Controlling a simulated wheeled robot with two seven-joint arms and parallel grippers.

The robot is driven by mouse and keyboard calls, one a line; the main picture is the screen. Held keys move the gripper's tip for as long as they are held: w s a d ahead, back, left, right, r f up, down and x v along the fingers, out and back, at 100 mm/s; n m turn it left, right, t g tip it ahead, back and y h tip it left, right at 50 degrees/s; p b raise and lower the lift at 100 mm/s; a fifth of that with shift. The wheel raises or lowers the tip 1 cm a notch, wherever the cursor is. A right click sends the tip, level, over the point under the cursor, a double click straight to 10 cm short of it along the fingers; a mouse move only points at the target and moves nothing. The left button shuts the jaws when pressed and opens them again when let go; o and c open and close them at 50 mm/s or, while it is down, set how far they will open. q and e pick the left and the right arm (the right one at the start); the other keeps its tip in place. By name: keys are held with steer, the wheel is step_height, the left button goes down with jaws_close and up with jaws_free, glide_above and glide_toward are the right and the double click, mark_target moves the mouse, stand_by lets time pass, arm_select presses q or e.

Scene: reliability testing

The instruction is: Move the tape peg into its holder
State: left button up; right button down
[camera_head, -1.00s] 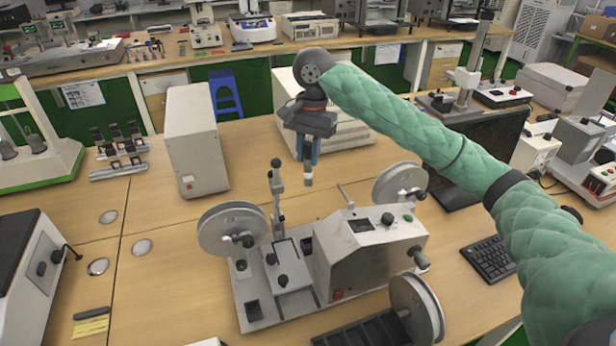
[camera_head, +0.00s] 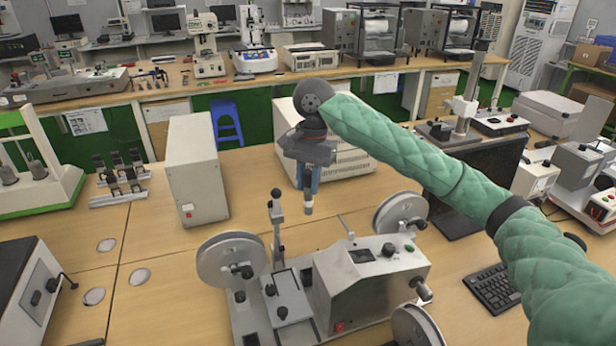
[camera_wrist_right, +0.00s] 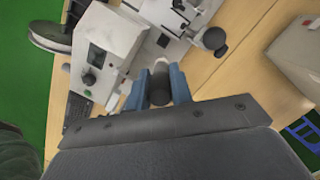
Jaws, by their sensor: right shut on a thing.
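My right gripper (camera_head: 309,188) is shut on the tape peg (camera_head: 308,209), a small grey and white cylinder pointing down from the blue fingers. In the right wrist view, the peg's dark end (camera_wrist_right: 160,92) shows between the fingers of the right gripper (camera_wrist_right: 160,88). The peg is held in the air by the tape machine (camera_head: 365,285), apart from its surface. The machine carries a left reel (camera_head: 222,262), a back right reel (camera_head: 392,213) and an upright lever post (camera_head: 277,225). I cannot tell which part is the holder. My left gripper is not in view.
A tall grey box (camera_head: 192,165) stands left of the gripper, and a wide vented box (camera_head: 345,150) stands behind it. A dark monitor (camera_head: 470,180) and a keyboard (camera_head: 492,288) are to the right. The left middle of the wooden table (camera_head: 160,235) is largely clear.

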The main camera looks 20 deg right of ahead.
step_height(320, 180, down, 22)
steer(key=p, duration=0.2)
stand_by(3.6)
